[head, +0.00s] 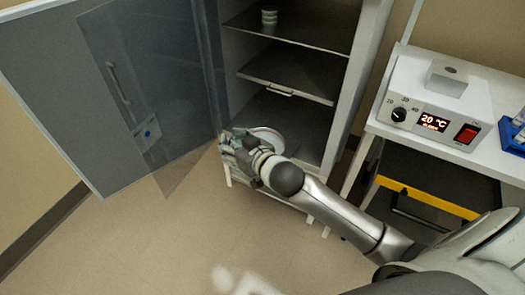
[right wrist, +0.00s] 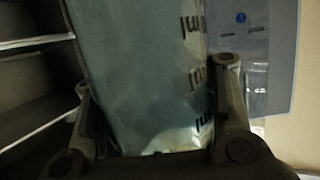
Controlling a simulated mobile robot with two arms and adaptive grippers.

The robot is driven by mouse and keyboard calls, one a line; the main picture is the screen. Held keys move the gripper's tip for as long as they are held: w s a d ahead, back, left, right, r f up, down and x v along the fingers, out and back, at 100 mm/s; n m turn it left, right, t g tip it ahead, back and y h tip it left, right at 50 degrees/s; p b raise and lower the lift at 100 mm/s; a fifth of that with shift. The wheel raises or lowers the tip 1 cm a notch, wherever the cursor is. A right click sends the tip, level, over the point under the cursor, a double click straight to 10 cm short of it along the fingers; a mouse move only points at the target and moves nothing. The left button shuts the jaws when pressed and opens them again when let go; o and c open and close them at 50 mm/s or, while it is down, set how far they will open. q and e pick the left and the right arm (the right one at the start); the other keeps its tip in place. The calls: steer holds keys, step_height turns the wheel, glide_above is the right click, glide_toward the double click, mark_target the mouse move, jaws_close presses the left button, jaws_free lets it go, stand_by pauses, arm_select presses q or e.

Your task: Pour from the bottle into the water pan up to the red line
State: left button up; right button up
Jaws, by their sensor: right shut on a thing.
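My right gripper (head: 236,146) is at the lower front of an open cabinet. In the right wrist view its two fingers (right wrist: 155,85) are shut on the bottle (right wrist: 145,60), a clear, bluish vessel with dark printed marks along its right side. The bottle fills the middle of that view, and its top runs out of frame. In the head view a pale, round-rimmed thing (head: 268,137) shows just behind the gripper, low in the cabinet; it may be the water pan. My wrist hides part of it. I cannot make out a red line or any water level. My left gripper is not in view.
The cabinet's dark shelves (head: 290,72) are mostly bare, with a small stacked item (head: 269,14) on top. Its clear-paned door (head: 150,95) stands open to the left. At right, a white bench holds a heater box (head: 440,100) reading 20 °C and a blue rack (head: 515,135).

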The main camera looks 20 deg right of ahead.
arm_select(q)
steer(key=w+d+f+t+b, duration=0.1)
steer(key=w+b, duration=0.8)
steer(key=b, duration=0.7)
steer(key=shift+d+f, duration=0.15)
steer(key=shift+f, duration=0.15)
arm_select(e)
steer(key=w+d+f, duration=0.3)
steer(key=w+f, duration=0.5)
steer(key=w+d+f, duration=0.4)
steer(key=w+f, duration=0.5)
steer(key=shift+f+y, duration=0.2)
steer(key=shift+y, duration=0.1)
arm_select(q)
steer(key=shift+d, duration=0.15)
